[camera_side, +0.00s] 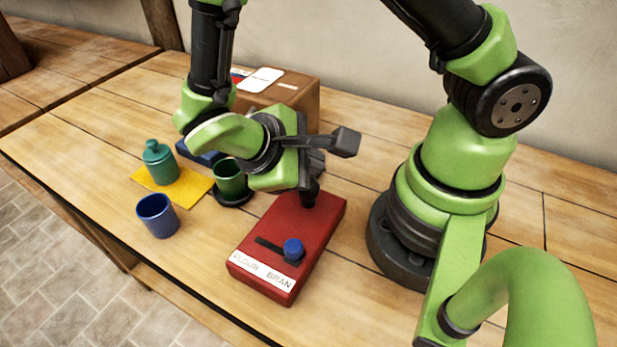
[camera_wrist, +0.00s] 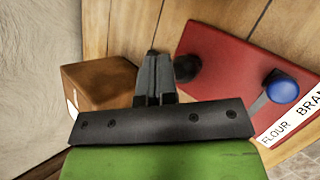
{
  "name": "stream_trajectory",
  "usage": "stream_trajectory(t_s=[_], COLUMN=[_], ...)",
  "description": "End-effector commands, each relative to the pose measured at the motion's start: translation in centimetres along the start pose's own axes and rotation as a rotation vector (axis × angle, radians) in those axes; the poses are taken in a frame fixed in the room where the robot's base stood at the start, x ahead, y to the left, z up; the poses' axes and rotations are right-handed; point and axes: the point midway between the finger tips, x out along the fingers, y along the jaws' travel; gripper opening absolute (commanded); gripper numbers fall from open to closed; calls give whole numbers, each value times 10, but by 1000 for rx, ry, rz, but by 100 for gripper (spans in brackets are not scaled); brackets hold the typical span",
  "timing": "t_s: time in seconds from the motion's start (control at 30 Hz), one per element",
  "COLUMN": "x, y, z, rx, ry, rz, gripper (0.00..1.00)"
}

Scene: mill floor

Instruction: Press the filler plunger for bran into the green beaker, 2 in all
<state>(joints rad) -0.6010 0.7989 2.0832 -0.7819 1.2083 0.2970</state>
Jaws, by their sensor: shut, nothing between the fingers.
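The red filler box (camera_side: 290,225) lies on the table with a FLOUR BRAN label (camera_side: 262,271) at its near end. Its blue knob (camera_side: 293,249) sits at the BRAN end of a dark slot. The black plunger (camera_side: 310,194) stands at the box's far end; it also shows in the wrist view (camera_wrist: 187,68). The green beaker (camera_side: 231,182) stands upright on a dark round base (camera_side: 233,200) left of the box; its contents cannot be made out. My gripper (camera_wrist: 152,60) is shut and empty, with its fingertips close beside the plunger; I cannot tell whether they touch.
A teal lidded jar (camera_side: 160,163) stands on a yellow mat (camera_side: 197,188) at the left. A blue cup (camera_side: 157,215) stands in front of it. A brown box (camera_side: 300,95) is behind my gripper, and a blue item (camera_side: 195,153) is partly hidden. The table's front left is clear.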

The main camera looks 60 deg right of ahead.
Motion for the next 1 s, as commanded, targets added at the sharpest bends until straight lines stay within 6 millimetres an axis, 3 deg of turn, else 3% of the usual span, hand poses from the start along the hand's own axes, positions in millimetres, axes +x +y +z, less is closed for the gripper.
stream_trajectory(t_s=[1.0], x=[6], y=[-4], z=[-4], rx=[0], ry=[0], rz=[0], gripper=[0])
